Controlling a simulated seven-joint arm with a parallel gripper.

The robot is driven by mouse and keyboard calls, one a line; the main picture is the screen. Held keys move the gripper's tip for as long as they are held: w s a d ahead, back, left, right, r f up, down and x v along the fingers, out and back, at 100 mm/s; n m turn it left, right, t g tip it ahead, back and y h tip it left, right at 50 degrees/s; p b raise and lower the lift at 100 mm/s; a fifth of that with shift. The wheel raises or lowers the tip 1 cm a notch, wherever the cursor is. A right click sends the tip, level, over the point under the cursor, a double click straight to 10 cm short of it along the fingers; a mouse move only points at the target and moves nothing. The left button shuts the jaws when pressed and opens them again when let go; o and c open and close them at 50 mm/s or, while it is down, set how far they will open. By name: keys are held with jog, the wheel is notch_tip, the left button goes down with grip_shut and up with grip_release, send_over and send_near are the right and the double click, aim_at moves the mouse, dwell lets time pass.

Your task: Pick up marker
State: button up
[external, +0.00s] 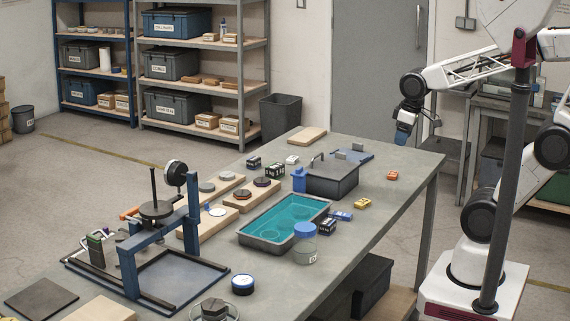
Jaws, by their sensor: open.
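I cannot pick out a marker for certain in the external view; the small items on the table are too small to tell apart. My gripper (404,138) hangs above the far right part of the grey table (375,237), well clear of its surface. It is open, and I see nothing held in it. A small orange item (392,175) lies on the table below it. A yellow item (363,203) and a small blue item (341,216) lie nearer the camera.
A dark tray with teal contents (246,236) sits mid-table beside a blue-lidded jar (305,246). A blue frame fixture (128,265) stands at the near left. A dark box (335,180) sits toward the back. The table's right edge strip is mostly clear.

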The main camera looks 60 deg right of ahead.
jog(key=w+a+f+n+g, duration=0.1)
jog(key=w+f+n, duration=0.6)
jog(key=n+g, duration=0.1)
jog(key=n, duration=0.6)
send_over(363, 201)
notch_tip(363, 201, down, 9)
jog(key=shift+f, duration=0.1)
jog(key=shift+f, duration=1.25)
jog(key=shift+a+f, duration=0.15)
jog(key=shift+f, duration=2.45)
jog(key=c, duration=1)
